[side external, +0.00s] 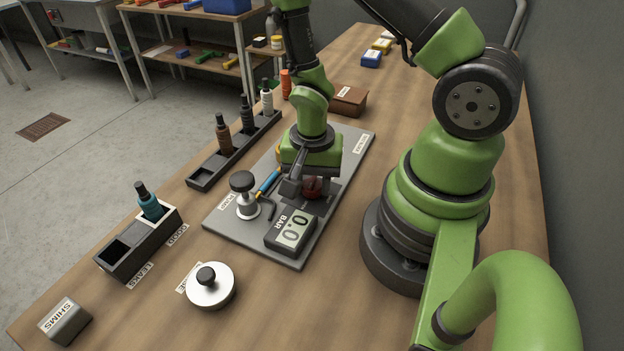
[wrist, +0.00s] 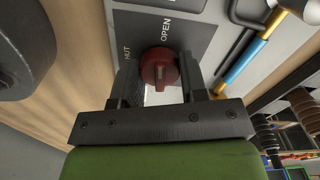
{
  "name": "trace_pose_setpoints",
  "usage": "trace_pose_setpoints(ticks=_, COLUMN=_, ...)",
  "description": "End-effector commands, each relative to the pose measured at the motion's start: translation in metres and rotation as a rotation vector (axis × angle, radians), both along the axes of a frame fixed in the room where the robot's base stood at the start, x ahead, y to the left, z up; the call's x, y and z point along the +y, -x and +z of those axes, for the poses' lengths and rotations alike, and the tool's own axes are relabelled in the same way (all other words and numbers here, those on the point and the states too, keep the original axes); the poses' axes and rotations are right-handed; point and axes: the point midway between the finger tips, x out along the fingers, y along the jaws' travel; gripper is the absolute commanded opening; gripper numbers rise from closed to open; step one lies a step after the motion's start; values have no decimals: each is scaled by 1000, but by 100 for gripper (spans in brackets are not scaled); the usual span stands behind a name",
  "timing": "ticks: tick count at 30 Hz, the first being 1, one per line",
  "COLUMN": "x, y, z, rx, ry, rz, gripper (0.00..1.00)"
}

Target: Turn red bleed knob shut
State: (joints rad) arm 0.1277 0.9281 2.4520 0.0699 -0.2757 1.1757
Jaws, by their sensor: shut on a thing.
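The red bleed knob (wrist: 160,66) shows in the wrist view between my two dark fingers, on a dark plate with OPEN printed to its upper right and a partly cut-off "HUT" to its left. My gripper (wrist: 160,82) is shut on the knob. Which label the knob points at is hard to tell. The BAR gauge (side external: 291,231) in front of the knob reads 0.0.
A pump with a black knob (side external: 242,182) and a blue-and-yellow hose (side external: 269,182) stand left of my gripper. A bottle rack (side external: 233,152) lies beyond them. A two-slot box (side external: 127,255), a white round lid (side external: 211,287) and a SHIMS block (side external: 65,321) are at the front left.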

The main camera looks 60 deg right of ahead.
Motion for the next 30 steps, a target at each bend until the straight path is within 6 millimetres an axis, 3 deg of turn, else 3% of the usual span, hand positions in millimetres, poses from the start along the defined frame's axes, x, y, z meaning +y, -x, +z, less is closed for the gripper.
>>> trace_pose_setpoints(ticks=30, x=1, y=1, z=0, rx=2, ry=-2, rz=949, gripper=16)
